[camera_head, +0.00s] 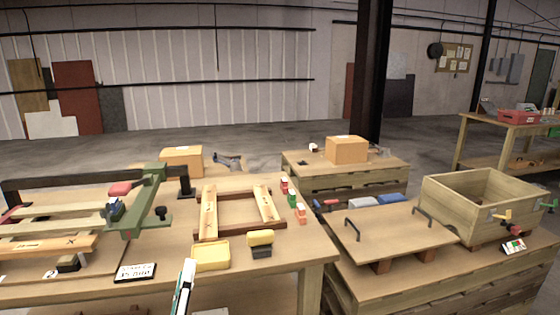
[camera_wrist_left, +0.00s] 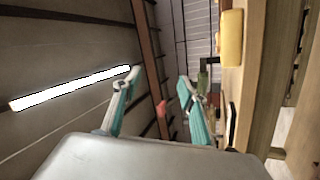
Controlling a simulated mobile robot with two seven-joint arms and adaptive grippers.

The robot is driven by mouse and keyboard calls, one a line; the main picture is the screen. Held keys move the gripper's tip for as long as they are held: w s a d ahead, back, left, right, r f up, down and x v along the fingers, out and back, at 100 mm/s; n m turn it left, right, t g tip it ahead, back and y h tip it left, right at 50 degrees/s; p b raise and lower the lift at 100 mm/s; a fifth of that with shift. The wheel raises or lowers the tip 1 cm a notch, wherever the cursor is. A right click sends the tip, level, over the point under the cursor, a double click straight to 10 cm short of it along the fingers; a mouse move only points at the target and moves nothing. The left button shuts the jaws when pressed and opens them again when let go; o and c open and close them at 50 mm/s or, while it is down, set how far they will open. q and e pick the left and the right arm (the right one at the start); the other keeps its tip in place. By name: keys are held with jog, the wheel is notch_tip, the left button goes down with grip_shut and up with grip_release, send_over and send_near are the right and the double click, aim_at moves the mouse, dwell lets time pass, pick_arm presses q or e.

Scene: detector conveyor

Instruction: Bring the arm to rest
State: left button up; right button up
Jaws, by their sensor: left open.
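My left gripper (camera_head: 184,288) shows at the bottom of the head view as a white and teal finger, in front of the near table edge. In the left wrist view my left gripper (camera_wrist_left: 158,95) has its two teal fingers spread wide, with nothing between them. It is empty and apart from the things on the table. My right gripper is in neither view.
The wooden table (camera_head: 190,268) holds a yellow tray (camera_head: 211,256), a yellow-topped block (camera_head: 261,240), a wooden frame (camera_head: 237,212) and a green clamp fixture (camera_head: 143,205). To the right stand a lid with handles (camera_head: 395,236) and an open wooden crate (camera_head: 470,212).

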pick_arm(q)
jog(key=s+d+f+m+g+h+p, duration=0.1)
jog(key=s+d+f+m+g+h, duration=0.15)
jog(key=s+f+m, duration=0.4)
jog(key=s+d+f+m+g+h+p, duration=0.1)
jog(key=s+f+m+g+h, duration=0.2)
jog(key=f, duration=0.6)
jog(key=s+a+f+m+g+y, duration=0.2)
jog(key=s+f+m+g, duration=0.4)
jog(key=s+f, duration=0.8)
jog(key=shift+s+a+f+m+p, duration=0.3)
jog(key=shift+s+m+p, duration=0.15)
jog(key=shift+s+m, duration=0.6)
jog(key=shift+w, duration=0.2)
